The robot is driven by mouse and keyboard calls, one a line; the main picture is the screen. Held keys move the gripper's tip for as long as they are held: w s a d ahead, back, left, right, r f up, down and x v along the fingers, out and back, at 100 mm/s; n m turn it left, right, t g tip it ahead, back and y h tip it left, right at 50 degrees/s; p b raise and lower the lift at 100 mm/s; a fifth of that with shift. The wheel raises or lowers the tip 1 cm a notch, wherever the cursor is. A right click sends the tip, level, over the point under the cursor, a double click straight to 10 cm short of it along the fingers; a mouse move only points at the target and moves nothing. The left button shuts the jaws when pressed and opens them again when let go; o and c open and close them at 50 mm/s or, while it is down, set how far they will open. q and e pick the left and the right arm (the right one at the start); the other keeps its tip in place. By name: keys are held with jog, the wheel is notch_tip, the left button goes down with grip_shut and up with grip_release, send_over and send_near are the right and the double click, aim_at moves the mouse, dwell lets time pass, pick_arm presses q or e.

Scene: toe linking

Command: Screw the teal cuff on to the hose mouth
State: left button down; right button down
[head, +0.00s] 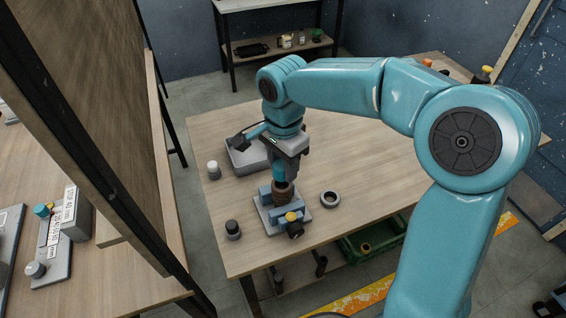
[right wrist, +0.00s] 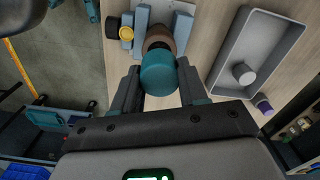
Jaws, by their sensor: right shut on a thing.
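The teal cuff (right wrist: 158,76) sits between the fingers of my right gripper (right wrist: 160,88), which is shut on it. In the head view the cuff (head: 280,172) is directly above the brown hose mouth (head: 284,193), roughly in line with it. The hose mouth also shows behind the cuff in the right wrist view (right wrist: 157,36). Cuff and mouth look very close or touching; I cannot tell whether the threads are engaged. The mouth stands between blue blocks on a grey fixture (head: 268,222) with a yellow knob (head: 291,216). My left gripper is not in view.
A grey tray (head: 247,160) lies behind the fixture. A white-topped cylinder (head: 213,169), a dark cylinder (head: 233,229) and a dark ring (head: 330,199) stand around on the wooden table (head: 370,165). A tall panel (head: 95,90) rises at left.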

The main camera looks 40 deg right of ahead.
jog(key=shift+f, duration=0.2)
jog(key=shift+f+b, duration=1.2)
jog(key=shift+f, duration=0.05)
jog(key=c, duration=0.5)
grip_release()
jog(key=shift+r, duration=0.1)
jog(key=shift+r, duration=0.1)
notch_tip(320, 180, up, 16)
jog(key=shift+s+r+p, duration=0.1)
jog(key=shift+p, duration=0.8)
